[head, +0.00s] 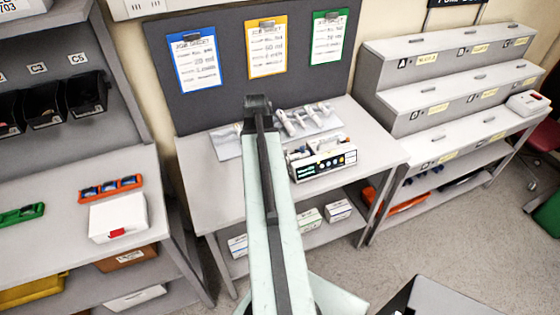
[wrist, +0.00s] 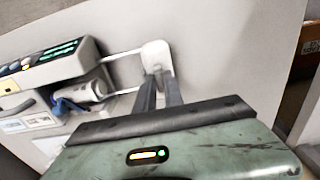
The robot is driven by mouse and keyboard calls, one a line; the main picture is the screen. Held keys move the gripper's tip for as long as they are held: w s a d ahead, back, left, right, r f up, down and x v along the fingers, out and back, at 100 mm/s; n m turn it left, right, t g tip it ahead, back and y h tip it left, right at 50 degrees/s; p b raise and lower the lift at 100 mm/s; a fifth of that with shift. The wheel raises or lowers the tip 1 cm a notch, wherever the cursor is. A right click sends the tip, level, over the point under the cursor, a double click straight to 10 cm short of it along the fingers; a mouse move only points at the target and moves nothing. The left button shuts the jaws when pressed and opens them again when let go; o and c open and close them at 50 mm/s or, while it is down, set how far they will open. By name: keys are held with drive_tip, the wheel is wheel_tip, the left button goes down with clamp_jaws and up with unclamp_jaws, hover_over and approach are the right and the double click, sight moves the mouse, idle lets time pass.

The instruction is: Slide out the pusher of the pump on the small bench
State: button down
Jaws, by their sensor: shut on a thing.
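The pump (head: 322,160) stands on the small bench (head: 375,150), its lit display facing forward. In the wrist view the pump (wrist: 50,65) is at the left, with a white and blue syringe-like part (wrist: 80,93) on it. Two thin rods run from the pump to the pale pusher block (wrist: 155,54), which stands out clear of the pump body. My gripper (wrist: 160,82) is shut on the pusher, its dark fingers at the block's near end. Their exact contact is partly hidden.
A pale mat with several syringes (head: 300,120) lies behind the pump. Three clipboards (head: 267,46) hang on the grey panel behind. Boxes (head: 310,216) stand on the bench's lower shelf. A white box (head: 118,217) is on the left bench, and stepped drawers (head: 445,90) stand at right.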

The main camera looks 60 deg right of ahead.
drive_tip(key=shift+w+a, duration=0.15)
drive_tip(key=shift+a, duration=0.1)
idle(0.3)
drive_tip(key=c, duration=1.5)
unclamp_jaws()
wheel_tip(320, 180, up, 7)
drive_tip(key=p, duration=0.7)
drive_tip(key=shift+r, duration=0.1)
